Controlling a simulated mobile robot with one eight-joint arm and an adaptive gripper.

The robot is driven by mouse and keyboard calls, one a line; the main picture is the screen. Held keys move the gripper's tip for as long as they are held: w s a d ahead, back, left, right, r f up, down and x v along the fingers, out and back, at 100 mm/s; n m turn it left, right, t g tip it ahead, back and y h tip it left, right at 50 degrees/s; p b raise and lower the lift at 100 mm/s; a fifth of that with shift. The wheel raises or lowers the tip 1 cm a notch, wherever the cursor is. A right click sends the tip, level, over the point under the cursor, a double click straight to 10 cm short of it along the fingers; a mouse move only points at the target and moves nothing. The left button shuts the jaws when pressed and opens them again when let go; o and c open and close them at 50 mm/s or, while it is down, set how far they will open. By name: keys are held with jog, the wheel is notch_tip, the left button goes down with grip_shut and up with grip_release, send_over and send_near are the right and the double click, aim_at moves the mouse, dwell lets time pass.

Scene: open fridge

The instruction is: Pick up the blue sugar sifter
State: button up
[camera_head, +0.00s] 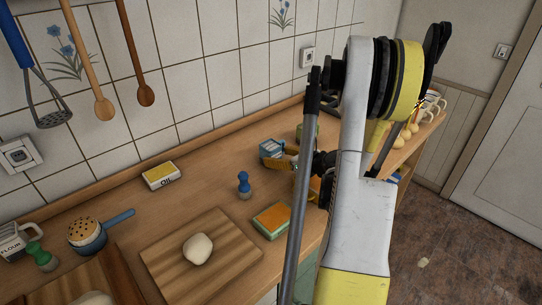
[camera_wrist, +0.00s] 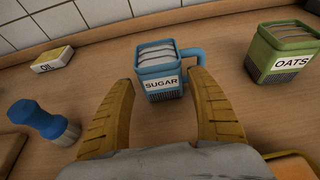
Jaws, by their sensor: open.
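The blue sugar sifter (camera_wrist: 158,66) stands upright on the wooden counter, labelled SUGAR, with its blue handle on the right. In the head view the sifter (camera_head: 269,149) is near the counter's middle, partly behind my gripper. My gripper (camera_wrist: 160,84) is open, with its two yellow-brown fingers either side of the picture's middle. The sifter appears just beyond the fingertips, centred between them. Its handle shows close to the right fingertip. I cannot tell whether anything touches. In the head view my arm hides much of the gripper.
A green OATS container (camera_wrist: 283,55) stands to the sifter's right. A sponge (camera_head: 271,220) and a board with dough (camera_head: 160,262) are nearer. The tiled wall is behind.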

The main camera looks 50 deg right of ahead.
aim_at(267, 142)
jog(key=b+x, duration=0.1)
jog(key=x, duration=0.3)
jog(key=shift+w+d+f+b, duration=0.15)
jog(key=shift+w+b, duration=0.15)
jog(key=c, duration=1.1)
jog(key=shift+r+p, duration=0.3)
jog(key=shift+r, duration=0.25)
notch_tip(267, 142, up, 4)
jog(key=shift+s+d+p, duration=0.15)
jog(key=shift+s+p, duration=0.05)
jog(key=shift+p, duration=0.85)
jog(key=s+d+r+p, duration=0.1)
jog(key=s+d+r, duration=0.1)
jog(key=s+d+r+p, duration=0.1)
jog(key=s+d+r, duration=0.1)
jog(key=s+d, duration=0.1)
jog(key=s+d+r+p, duration=0.1)
jog(key=s+d+r, duration=0.1)
jog(key=s+d, duration=0.1)
jog(key=shift+w+r, duration=0.1)
